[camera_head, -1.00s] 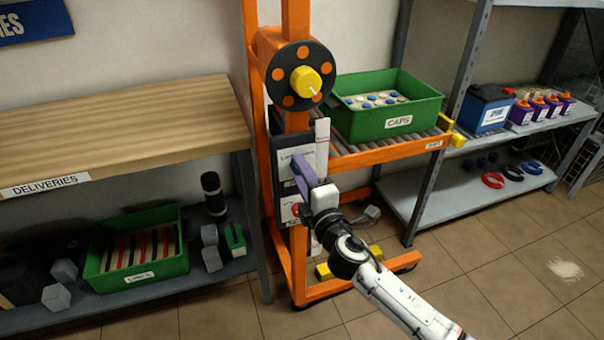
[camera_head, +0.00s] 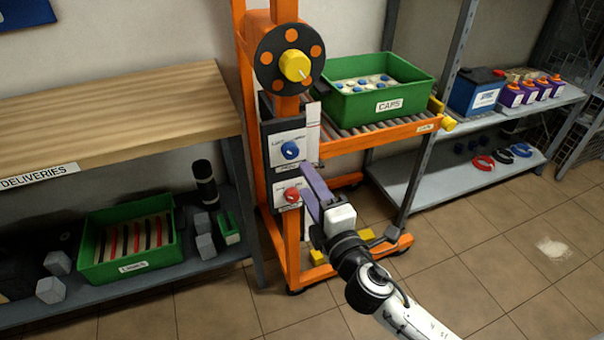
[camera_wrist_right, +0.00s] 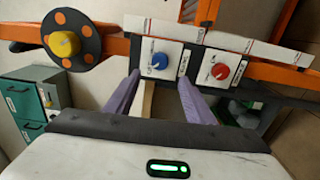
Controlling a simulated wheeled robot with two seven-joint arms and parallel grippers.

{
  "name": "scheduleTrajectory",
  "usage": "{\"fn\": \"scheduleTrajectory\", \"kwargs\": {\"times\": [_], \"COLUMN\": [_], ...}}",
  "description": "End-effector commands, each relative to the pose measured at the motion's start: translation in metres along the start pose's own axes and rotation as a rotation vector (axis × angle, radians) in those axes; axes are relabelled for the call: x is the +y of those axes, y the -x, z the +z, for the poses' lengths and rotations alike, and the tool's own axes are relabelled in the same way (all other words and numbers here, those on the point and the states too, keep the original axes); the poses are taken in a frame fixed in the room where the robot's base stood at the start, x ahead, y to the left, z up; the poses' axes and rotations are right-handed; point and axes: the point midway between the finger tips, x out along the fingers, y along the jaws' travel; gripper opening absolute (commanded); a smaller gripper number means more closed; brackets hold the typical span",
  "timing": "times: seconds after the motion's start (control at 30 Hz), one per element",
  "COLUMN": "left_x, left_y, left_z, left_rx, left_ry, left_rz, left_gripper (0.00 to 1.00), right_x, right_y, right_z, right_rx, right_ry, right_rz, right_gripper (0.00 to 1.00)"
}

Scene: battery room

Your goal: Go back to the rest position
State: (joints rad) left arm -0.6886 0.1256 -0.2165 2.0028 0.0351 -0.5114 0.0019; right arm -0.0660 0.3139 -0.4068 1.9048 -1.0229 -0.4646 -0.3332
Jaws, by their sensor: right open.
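My right gripper (camera_head: 309,192) is in front of the orange lift frame's control panel (camera_head: 284,165). In the right wrist view its two purple fingers (camera_wrist_right: 158,100) are apart with nothing between them. The panel carries a blue knob (camera_head: 290,150) and a red knob (camera_head: 291,195). The right wrist view shows the blue knob (camera_wrist_right: 160,61) and the red knob (camera_wrist_right: 220,71) beyond the fingertips. My left gripper is in neither view.
The orange lift (camera_head: 288,240) has a yellow-hubbed wheel (camera_head: 291,62) and holds a green caps crate (camera_head: 385,105). A wooden deliveries bench (camera_head: 110,115) stands left, a grey shelf with batteries (camera_head: 420,190) right. Open floor (camera_head: 490,250) lies in front.

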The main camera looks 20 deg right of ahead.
Motion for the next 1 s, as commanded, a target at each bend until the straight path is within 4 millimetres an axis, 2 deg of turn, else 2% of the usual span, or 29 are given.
{"fn": "scheduleTrajectory", "kwargs": {"times": [0.13, 0.53, 0.63, 0.67, 0.77, 0.87, 0.9, 1.0], "left_x": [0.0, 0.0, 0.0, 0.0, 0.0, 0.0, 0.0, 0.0], "left_y": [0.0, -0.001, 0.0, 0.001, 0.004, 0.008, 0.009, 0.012], "left_z": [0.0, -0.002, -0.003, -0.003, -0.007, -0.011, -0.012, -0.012], "left_rx": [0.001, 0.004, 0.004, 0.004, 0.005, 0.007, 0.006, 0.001], "left_ry": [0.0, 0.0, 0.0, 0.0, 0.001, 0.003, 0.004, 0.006], "left_rz": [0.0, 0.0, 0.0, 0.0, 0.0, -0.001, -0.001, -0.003], "left_gripper": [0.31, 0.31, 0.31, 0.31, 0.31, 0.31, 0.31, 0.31], "right_x": [0.0, 0.001, -0.006, -0.012, -0.047, -0.099, -0.12, -0.163], "right_y": [0.007, 0.007, 0.01, 0.013, 0.033, 0.072, 0.091, 0.143], "right_z": [0.0, 0.0, 0.0, 0.0, 0.0, -0.004, -0.007, -0.017], "right_rx": [-0.001, -0.001, -0.002, -0.003, -0.018, -0.064, -0.093, -0.186], "right_ry": [0.001, 0.001, -0.027, -0.052, -0.223, -0.496, -0.617, -0.913], "right_rz": [0.001, 0.001, -0.019, -0.037, -0.147, -0.314, -0.384, -0.541], "right_gripper": [0.49, 0.49, 0.49, 0.49, 0.49, 0.49, 0.49, 0.49]}}
